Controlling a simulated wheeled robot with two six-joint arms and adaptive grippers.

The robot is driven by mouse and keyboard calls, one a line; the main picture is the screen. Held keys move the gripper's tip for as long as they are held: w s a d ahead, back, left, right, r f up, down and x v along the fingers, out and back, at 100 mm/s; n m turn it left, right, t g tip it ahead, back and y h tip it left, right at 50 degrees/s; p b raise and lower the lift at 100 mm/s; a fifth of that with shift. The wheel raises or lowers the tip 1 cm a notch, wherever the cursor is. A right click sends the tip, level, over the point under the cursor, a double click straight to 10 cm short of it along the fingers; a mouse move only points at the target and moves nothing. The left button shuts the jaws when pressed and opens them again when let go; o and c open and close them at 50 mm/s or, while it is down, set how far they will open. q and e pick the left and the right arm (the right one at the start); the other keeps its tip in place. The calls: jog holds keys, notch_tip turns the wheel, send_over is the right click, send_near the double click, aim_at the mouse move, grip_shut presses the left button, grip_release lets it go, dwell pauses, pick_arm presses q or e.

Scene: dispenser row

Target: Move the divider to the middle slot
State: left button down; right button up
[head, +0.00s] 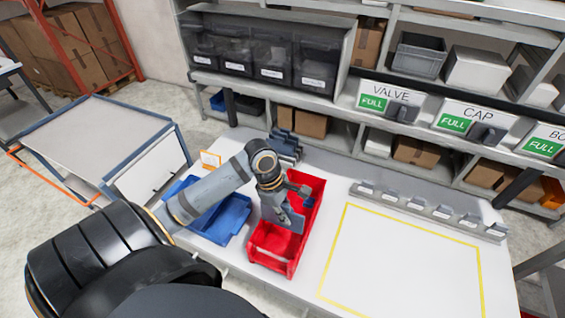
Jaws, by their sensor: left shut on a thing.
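The red bin (258,250) stands on the white table, its long side running away from me. My left gripper (285,208) reaches down over its middle and is shut on the divider (293,222), a grey-blue plate. The divider is across the bin's width, at least partly between the side walls. My gripper and wrist hide part of it and most of the bin's inside, so I cannot tell which slot it lines up with or whether it is seated. My right gripper is out of view.
A blue bin (234,219) stands left of the red bin, under my left arm. Several grey parts (286,143) stand behind it. A yellow-outlined area (405,262) on the right is empty, with a labelled grey rail (428,212) behind it. Shelving rises at the back.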

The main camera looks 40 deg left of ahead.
pick_arm(q)
jog(key=w+a+b, duration=0.2)
jog(key=w+b, duration=0.2)
jog(key=w, duration=0.3)
jog(key=shift+d+f+b, duration=0.15)
jog(key=shift+f+b, duration=3.65)
jog(key=shift+f, duration=2.3)
jog(key=c, duration=1.4)
grip_release()
jog(key=shift+o, duration=0.2)
